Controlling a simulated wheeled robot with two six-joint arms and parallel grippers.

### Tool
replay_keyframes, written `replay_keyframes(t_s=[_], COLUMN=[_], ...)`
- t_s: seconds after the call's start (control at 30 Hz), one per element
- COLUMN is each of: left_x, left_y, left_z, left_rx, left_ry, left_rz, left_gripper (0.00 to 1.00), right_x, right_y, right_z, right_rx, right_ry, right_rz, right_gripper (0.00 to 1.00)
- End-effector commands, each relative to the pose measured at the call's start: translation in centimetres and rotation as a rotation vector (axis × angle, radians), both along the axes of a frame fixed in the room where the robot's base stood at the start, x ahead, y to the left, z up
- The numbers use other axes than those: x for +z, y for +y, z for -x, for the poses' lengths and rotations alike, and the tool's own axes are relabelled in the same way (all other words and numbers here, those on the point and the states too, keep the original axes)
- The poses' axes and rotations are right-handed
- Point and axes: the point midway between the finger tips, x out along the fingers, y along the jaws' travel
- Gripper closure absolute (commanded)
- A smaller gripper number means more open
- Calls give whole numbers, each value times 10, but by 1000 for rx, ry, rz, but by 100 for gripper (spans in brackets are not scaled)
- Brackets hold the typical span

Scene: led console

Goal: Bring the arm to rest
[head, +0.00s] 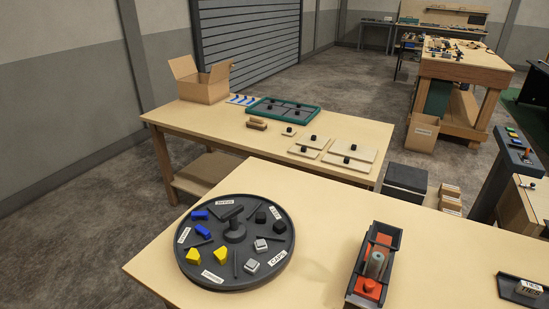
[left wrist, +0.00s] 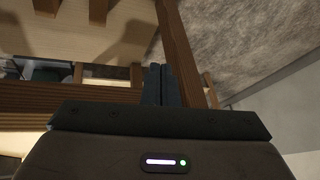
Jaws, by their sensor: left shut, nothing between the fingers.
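My left gripper (left wrist: 160,72) shows only in the left wrist view. Its two dark fingers are together, shut and empty. Behind them is the broad dark body of my gripper, with a pale light bar and a small green light. Wooden beams are seen beyond the fingers, with the grey floor at the upper right; I cannot tell how far off they are. Neither of my arms shows in the head view, and my right gripper is in no view.
The near table (head: 325,215) bears a dark round sorting tray (head: 184,257), a dark holder with a red-orange part (head: 369,287) and a small dark tray (head: 507,293). A second table (head: 215,118) behind has a cardboard box (head: 203,90). A console (head: 497,170) stands right.

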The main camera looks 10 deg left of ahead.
Motion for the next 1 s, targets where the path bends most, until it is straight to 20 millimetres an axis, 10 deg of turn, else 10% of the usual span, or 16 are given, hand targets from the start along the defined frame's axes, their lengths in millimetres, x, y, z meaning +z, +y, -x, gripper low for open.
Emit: replay_keyframes(t_s=[0.13, 0.57, 1.0], left_x=[-10, -133, -352], left_y=[-19, -7, 14], left_z=[38, 12, 56], left_rx=[-17, -1, 25], left_ry=[153, 198, 278], left_rz=[74, 72, 78], left_gripper=[100, 100, 100], right_x=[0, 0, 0], right_y=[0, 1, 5], right_z=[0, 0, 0], right_rx=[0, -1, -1], right_ry=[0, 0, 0], right_rz=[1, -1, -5], right_gripper=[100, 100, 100])
